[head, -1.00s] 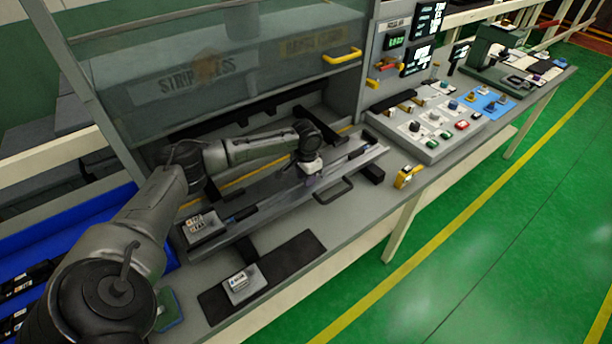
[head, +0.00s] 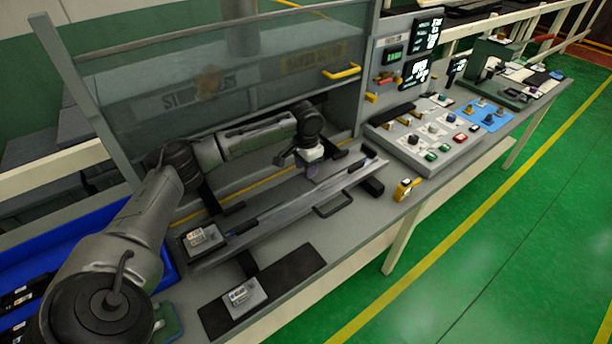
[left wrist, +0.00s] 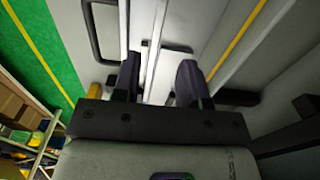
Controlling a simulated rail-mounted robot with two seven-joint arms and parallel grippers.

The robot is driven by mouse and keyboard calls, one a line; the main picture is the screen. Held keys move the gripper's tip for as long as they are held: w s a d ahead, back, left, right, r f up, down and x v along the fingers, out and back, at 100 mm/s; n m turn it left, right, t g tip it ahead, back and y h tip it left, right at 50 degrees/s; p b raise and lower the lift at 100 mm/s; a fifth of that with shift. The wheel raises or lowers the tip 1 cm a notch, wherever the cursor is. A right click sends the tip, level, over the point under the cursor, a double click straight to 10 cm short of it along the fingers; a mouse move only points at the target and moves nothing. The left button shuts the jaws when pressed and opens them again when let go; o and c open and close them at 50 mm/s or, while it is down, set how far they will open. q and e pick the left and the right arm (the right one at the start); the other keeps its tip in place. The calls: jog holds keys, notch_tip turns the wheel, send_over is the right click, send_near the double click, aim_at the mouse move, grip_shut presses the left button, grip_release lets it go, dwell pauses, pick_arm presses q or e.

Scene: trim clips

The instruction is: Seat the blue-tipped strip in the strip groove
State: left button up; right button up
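A long thin grey strip (head: 290,208) lies along the long grey fixture on the bench, with a small blue mark (head: 229,232) at its left end. I cannot tell how deep it sits in the groove. My left gripper (head: 309,170) is over the right half of the fixture, pointing down and apparently a little above it. In the left wrist view my left gripper (left wrist: 157,80) has its two dark fingers apart, with the strip line (left wrist: 154,45) running between them and no contact visible. My right gripper is not in view.
A raised clear guard (head: 220,85) with a yellow handle stands behind the fixture. A black handle (head: 333,203) is at the fixture's front. A black mat (head: 285,275), a yellow tape measure (head: 404,189) and a button panel (head: 440,140) are nearby. A blue bin (head: 60,235) is at left.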

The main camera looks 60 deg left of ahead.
pick_arm(q)
jog(key=shift+r, duration=1.05)
